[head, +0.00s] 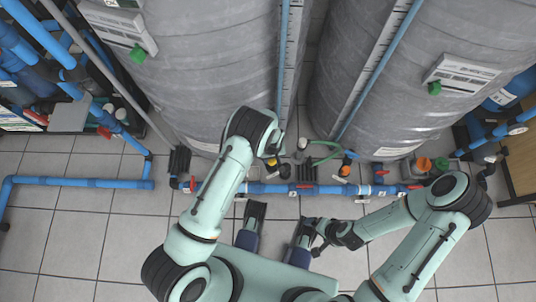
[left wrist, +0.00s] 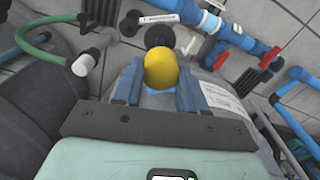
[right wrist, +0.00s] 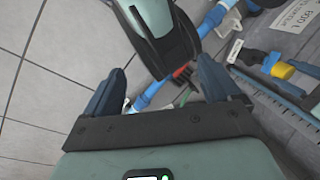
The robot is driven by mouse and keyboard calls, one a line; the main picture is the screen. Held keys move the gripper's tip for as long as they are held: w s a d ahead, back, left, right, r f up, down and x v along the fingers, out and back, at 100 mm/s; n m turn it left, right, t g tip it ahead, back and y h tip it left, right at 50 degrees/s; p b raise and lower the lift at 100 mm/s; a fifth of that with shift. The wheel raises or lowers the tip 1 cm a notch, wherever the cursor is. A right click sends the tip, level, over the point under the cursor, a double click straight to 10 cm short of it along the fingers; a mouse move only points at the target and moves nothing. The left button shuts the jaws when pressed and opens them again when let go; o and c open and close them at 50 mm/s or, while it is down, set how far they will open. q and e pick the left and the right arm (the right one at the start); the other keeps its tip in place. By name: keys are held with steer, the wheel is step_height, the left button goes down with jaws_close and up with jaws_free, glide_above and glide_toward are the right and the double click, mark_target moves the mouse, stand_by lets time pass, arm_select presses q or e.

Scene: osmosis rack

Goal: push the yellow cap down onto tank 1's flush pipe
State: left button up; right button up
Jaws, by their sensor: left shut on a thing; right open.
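The yellow cap (left wrist: 161,68) sits between the two blue fingers of my left gripper (left wrist: 160,85), which is shut on it. In the head view my left gripper (head: 272,152) is low by the foot of the left grey tank (head: 205,75), with a bit of yellow showing by it. A dark round part (left wrist: 160,33) shows just beyond the cap in the left wrist view. I cannot tell whether it is the flush pipe, nor whether the cap touches it. My right gripper (right wrist: 160,95) is open and empty; in the head view (head: 318,235) it hangs above the floor.
A second grey tank (head: 400,85) stands at the right. A blue pipe (head: 285,188) with red valve handles runs along the floor before the tanks. A green hose (left wrist: 50,48) lies near my left gripper.

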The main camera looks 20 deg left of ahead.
mark_target(272, 161)
arm_select(q)
steer(key=shift+f, duration=0.15)
arm_select(e)
steer(key=shift+d+f, duration=0.1)
arm_select(q)
steer(key=shift+f+b, duration=1.35)
steer(key=shift+f, duration=0.65)
steer(key=shift+f+b, duration=0.4)
steer(key=shift+f, duration=0.35)
arm_select(e)
steer(key=w+d+f+t, duration=0.1)
steer(key=w+d+f, duration=0.1)
steer(key=w+f, duration=0.2)
steer(key=shift+w+d+t+h, duration=0.3)
steer(key=shift+w+t+h, duration=0.1)
steer(key=shift+w, duration=0.3)
steer(key=shift+f, duration=0.25)
arm_select(q)
steer(key=shift+f+b, duration=0.4)
steer(key=shift+b, duration=0.15)
arm_select(e)
steer(key=shift+f, duration=0.35)
arm_select(q)
steer(key=o, duration=1.1)
